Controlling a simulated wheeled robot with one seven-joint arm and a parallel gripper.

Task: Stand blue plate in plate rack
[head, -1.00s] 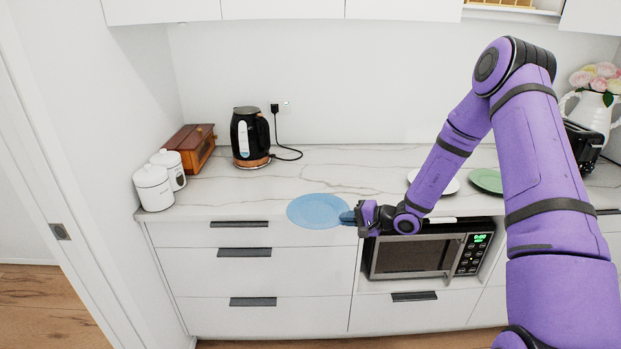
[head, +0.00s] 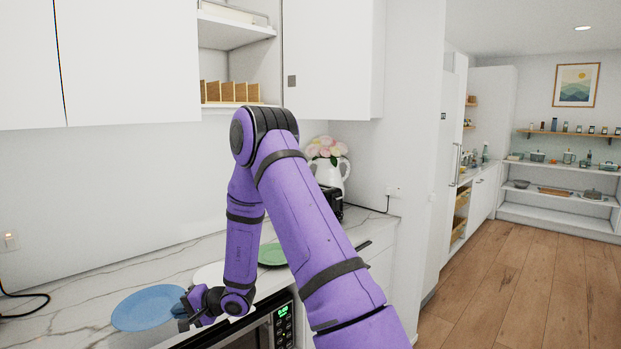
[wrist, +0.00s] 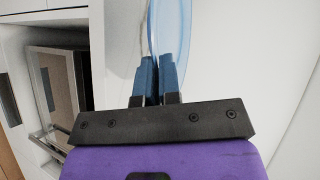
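The blue plate (head: 145,307) is near the counter's front edge in the head view, looking roughly flat. My gripper (head: 186,306) is at its right rim. In the wrist view the plate (wrist: 171,25) shows nearly edge-on between the two blue fingers of my gripper (wrist: 160,62), which are shut on its rim. I cannot tell whether the plate touches the counter. A wooden rack with upright slats (head: 230,93), which looks like the plate rack, stands on an open shelf in the wall cabinets. No plate is visible in it.
A white plate (head: 208,275) and a green plate (head: 271,254) lie on the counter (head: 70,290), partly behind my arm. A microwave (head: 250,338) sits below. A toaster (head: 333,201) and white flower jug (head: 333,174) stand farther right. Closed cabinet doors (head: 333,60) flank the shelf.

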